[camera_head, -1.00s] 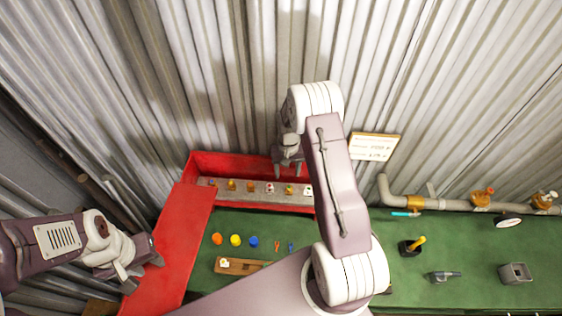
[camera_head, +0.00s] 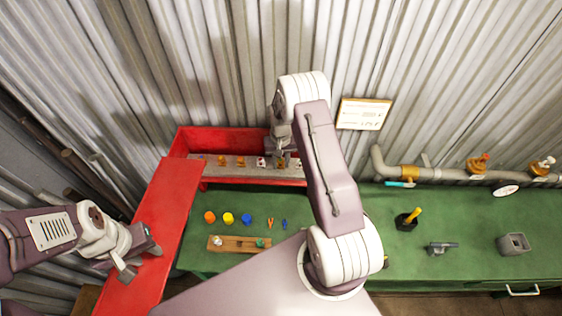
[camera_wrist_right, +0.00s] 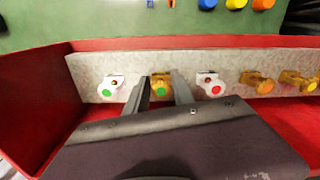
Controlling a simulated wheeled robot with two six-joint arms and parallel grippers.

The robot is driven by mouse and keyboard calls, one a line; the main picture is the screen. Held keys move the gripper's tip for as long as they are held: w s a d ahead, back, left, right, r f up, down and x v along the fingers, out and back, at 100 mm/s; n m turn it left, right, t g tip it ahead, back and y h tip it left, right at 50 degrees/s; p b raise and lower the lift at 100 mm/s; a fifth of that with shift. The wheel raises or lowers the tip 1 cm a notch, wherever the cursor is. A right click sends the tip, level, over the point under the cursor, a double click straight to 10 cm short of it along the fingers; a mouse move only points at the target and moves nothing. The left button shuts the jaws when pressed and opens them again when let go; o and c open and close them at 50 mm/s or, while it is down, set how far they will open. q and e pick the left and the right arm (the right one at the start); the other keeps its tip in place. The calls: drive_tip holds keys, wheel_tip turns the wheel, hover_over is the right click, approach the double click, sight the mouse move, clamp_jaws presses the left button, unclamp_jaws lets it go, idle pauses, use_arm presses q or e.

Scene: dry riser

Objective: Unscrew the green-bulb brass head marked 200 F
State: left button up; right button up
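A brass head with a green bulb (camera_wrist_right: 160,88) stands on the grey rail inside the red box. Its 200 F marking is not legible. My right gripper (camera_wrist_right: 162,92) is open, one finger on each side of this head, with a gap visible beside it. In the head view the right gripper (camera_head: 282,158) is down at the rail and mostly hides the head. My left gripper (camera_head: 140,260) is empty with its fingers apart, over the red lid at the left.
A white head with a green bulb (camera_wrist_right: 110,88) and one with a red bulb (camera_wrist_right: 210,86) stand close on either side. More brass heads (camera_wrist_right: 257,82) follow. The red box walls (camera_head: 232,139) enclose the rail. Colored caps (camera_head: 228,218) and a wooden block (camera_head: 232,244) lie on the green bench.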

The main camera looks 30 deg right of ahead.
use_arm(q)
drive_tip(key=shift+w+a+f, duration=0.1)
drive_tip(key=shift+w+a, duration=0.05)
drive_tip(key=shift+w, duration=0.1)
use_arm(e)
drive_tip(key=shift+w+f, duration=0.1)
drive_tip(key=shift+w, duration=0.15)
clamp_jaws()
use_arm(q)
drive_tip(key=shift+s, duration=0.15)
drive_tip(key=shift+f, duration=0.15)
use_arm(e)
drive_tip(key=shift+d+n, duration=0.15)
drive_tip(key=shift+n, duration=0.95)
use_arm(q)
drive_tip(key=shift+f+b, duration=0.15)
drive_tip(key=shift+b, duration=0.2)
use_arm(e)
drive_tip(key=n, duration=0.3)
drive_tip(key=shift+n, duration=0.3)
